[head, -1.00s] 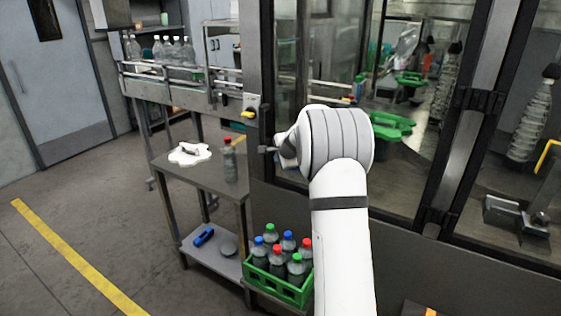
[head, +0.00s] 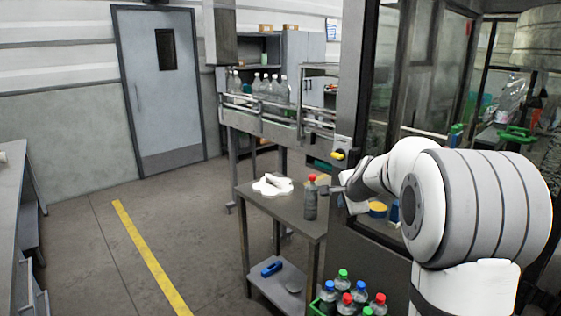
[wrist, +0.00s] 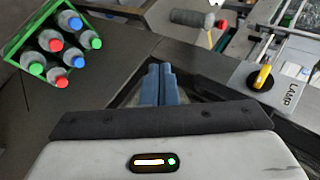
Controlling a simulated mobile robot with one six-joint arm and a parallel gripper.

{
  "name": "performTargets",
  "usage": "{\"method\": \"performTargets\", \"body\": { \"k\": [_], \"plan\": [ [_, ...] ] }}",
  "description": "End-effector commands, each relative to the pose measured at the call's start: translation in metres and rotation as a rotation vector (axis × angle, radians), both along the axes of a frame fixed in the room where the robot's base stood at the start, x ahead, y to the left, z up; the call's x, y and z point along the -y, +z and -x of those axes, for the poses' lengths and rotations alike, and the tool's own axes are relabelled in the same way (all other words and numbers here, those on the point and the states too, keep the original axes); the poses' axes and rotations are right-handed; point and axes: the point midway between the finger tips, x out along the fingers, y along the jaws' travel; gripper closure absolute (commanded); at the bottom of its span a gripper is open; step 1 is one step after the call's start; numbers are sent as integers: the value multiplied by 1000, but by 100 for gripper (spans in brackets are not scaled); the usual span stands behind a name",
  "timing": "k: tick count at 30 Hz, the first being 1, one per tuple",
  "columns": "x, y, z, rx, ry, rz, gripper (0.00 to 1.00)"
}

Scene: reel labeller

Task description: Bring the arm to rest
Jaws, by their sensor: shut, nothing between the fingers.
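My gripper (head: 331,189) shows in the head view at the end of my white arm, in front of the dark machine frame. It appears near the red-capped bottle on the side table; whether it touches the bottle cannot be told in this view. In the wrist view the two blue-grey fingers (wrist: 159,84) are together with nothing between them, and the bottle (wrist: 202,20) lies well apart, beyond them. In the head view the bottle (head: 310,199) stands upright on the grey side table (head: 263,205).
A green crate (wrist: 22,45) of bottles with red, green and blue caps is at upper left in the wrist view. A yellow knob (wrist: 262,78) labelled LAMP is at right. A conveyor (head: 262,122) with clear bottles stands behind the table. The floor at left is open.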

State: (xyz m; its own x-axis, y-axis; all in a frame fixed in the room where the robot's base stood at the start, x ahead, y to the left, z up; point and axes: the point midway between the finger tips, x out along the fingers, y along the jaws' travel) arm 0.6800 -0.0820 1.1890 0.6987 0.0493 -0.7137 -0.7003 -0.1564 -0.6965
Motion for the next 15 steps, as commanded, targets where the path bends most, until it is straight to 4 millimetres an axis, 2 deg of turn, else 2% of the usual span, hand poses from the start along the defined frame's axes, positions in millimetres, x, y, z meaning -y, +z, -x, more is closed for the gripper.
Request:
{"method": "performTargets", "body": {
  "k": [1, 5, 6, 8, 12, 15],
  "plan": [
    [-13, 9, 21, -15, 68, 44, 100],
    [-44, 17, 88, -79, 288, 191, 100],
    [-52, 18, 110, -98, 358, 238, 100],
    [-62, 18, 143, -128, 462, 307, 100],
    [-79, 10, 221, -200, 704, 462, 100],
    [-85, 0, 275, -250, 869, 566, 100]
  ]
}}
